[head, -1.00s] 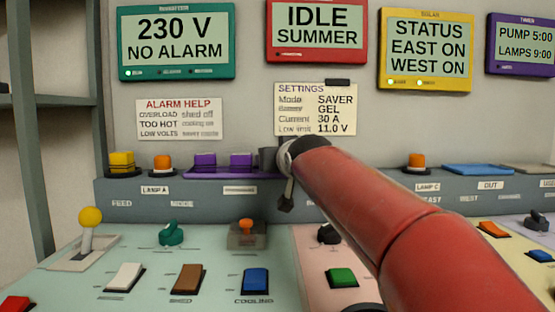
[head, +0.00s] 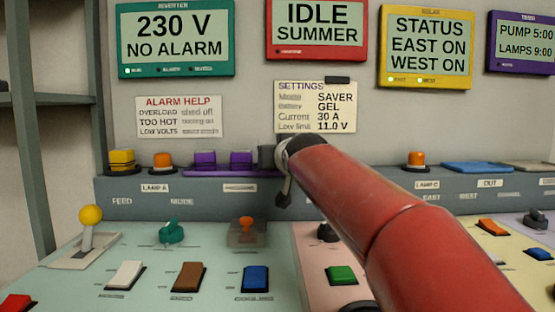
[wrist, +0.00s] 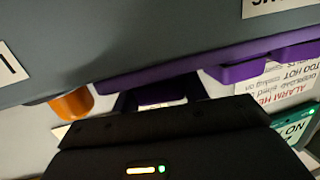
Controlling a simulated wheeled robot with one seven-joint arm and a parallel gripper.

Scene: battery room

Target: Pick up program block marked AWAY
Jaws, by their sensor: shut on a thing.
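Two purple blocks (head: 204,160) and (head: 241,160) stand on a purple tray (head: 225,174) on the grey ledge. They also show in the wrist view as purple shapes (wrist: 245,72) and (wrist: 296,52). My gripper (head: 267,158) is at the tray's right end, just right of these blocks, and my red arm covers much of it. In the wrist view my gripper (wrist: 155,100) is shut on a dark purple piece, which appears to be a program block. Its marking cannot be read, and whether it touches the tray is hidden.
Yellow (head: 121,160) and orange (head: 162,160) buttons sit left of the tray. An orange button (head: 416,160) and blue tray (head: 478,169) lie to the right. The wall with displays and a settings card (head: 316,108) is close behind. Switches and a yellow-knobbed lever (head: 90,216) fill the front panel.

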